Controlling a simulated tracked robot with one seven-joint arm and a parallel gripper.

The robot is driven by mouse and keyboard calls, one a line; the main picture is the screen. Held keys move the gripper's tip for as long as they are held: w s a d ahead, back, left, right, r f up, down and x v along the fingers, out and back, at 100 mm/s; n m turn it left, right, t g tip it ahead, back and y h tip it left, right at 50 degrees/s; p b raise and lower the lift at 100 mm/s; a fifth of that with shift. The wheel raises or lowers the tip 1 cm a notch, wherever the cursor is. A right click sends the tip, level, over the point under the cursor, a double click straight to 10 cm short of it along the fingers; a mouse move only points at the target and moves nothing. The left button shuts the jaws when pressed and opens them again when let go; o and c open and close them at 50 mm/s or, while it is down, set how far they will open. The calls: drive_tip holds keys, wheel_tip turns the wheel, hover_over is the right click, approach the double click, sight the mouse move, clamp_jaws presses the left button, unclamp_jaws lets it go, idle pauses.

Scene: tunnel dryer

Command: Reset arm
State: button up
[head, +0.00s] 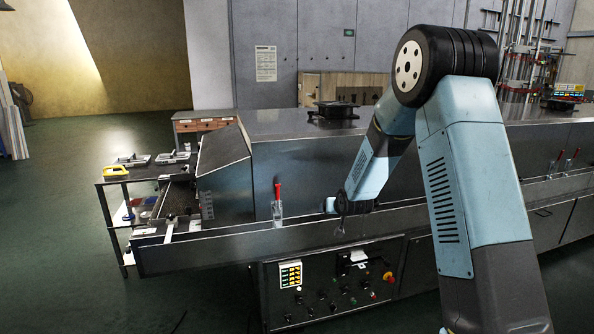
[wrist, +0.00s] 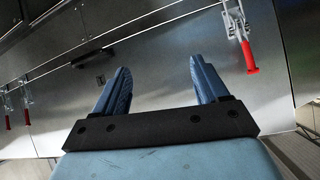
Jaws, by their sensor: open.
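My gripper (wrist: 158,85) is open in the wrist view, its two blue fingers spread apart with nothing between them. Beyond the fingers is a bare metal surface of the dryer. In the head view my blue and black arm bends up and over at the right. The end of my arm hangs over the front ledge of the tunnel dryer (head: 330,160); the fingers are too small and dark to make out there. A red-handled clamp (head: 278,196) stands on the dryer front, left of the arm's end. A red-handled clamp (wrist: 249,55) also shows right of the fingers in the wrist view.
The control panel (head: 330,284) with an emergency stop knob (head: 388,276) is on the dryer front below the arm. A side table (head: 112,182) with a yellow-handled tool (head: 116,171) stands at the left end. The green floor (head: 60,240) at left is clear.

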drive_tip(key=s+d+r+g+h, duration=0.1)
drive_tip(key=s+d+r, duration=0.3)
drive_tip(key=s+r, duration=0.55)
drive_tip(key=s+d+r+g+h, duration=0.1)
drive_tip(key=s+d+r, duration=0.2)
drive_tip(key=s+r, duration=0.65)
drive_tip(key=s+d+r+g, duration=0.1)
drive_tip(key=s+d, duration=0.1)
drive_tip(key=s, duration=1.2)
drive_tip(key=s+d+r+g, duration=0.1)
drive_tip(key=s+r+g, duration=0.1)
drive_tip(key=s, duration=1.3)
drive_tip(key=shift+d+r+m, duration=0.3)
drive_tip(key=shift+d+m, duration=0.1)
